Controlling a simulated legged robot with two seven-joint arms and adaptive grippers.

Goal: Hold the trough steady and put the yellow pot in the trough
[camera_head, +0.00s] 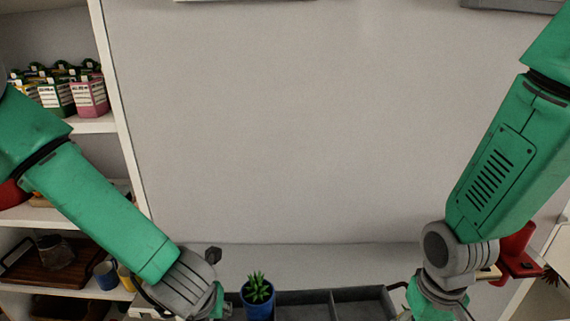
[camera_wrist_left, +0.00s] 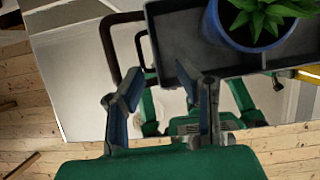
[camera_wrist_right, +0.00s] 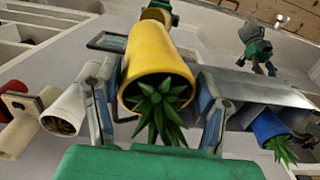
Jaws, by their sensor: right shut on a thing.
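The grey trough (camera_head: 333,297) runs along the bottom of the head view, its compartments split by dividers. A blue pot (camera_head: 258,305) with a green plant stands in its left part. My left gripper (camera_wrist_left: 165,103) is open at the trough's left end. In the left wrist view the trough's dark corner (camera_wrist_left: 178,35) is by the right finger; I cannot tell whether they touch. My right gripper (camera_wrist_right: 157,88) is shut on the yellow pot (camera_wrist_right: 160,52), whose plant faces the camera. The yellow pot and right fingertips are out of the head view.
Shelves (camera_head: 95,125) with cartons (camera_head: 90,95) and mugs stand at the left of the head view. A red object (camera_head: 518,245) is beside my right arm. A bare pale panel fills the middle.

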